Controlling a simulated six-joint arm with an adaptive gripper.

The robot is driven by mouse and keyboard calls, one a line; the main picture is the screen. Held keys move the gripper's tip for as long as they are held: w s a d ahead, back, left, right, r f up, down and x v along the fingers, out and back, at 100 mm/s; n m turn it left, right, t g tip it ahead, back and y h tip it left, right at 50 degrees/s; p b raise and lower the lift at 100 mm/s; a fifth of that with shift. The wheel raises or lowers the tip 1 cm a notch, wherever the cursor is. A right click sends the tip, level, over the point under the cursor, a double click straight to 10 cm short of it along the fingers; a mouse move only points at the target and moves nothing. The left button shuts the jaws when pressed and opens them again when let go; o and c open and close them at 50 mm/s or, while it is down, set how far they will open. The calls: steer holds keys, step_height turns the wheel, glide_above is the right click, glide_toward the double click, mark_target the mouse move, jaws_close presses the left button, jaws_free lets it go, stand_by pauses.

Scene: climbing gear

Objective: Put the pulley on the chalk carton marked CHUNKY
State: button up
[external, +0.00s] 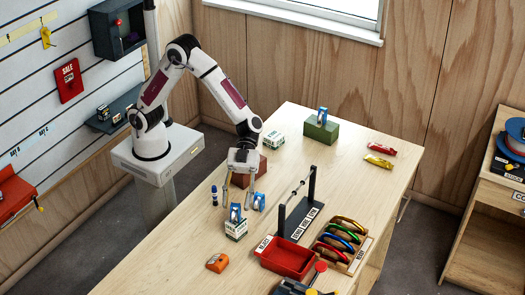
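A small blue-and-silver pulley (235,212) appears to rest on top of a white and green carton (236,230) near the middle of the table. The carton's print is too small to read. My gripper (238,206) points down over this carton, its fingers spread on either side of the pulley with gaps showing. Another blue piece (259,202) is close to the right finger; what it stands on is partly hidden. A second white and green carton (274,140) stands farther back, its marking also unreadable. A third blue piece (322,115) sits on a green block (321,130).
A reddish-brown block (242,178) stands behind my gripper. A black stand with a bar (300,218), a red tray (286,259) and a rack of coloured carabiners (340,243) are to the right.

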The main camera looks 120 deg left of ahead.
steer(key=v, duration=1)
steer(key=shift+w, duration=0.1)
steer(key=shift+w+r, duration=0.1)
steer(key=shift+r, duration=0.05)
stand_by(0.4)
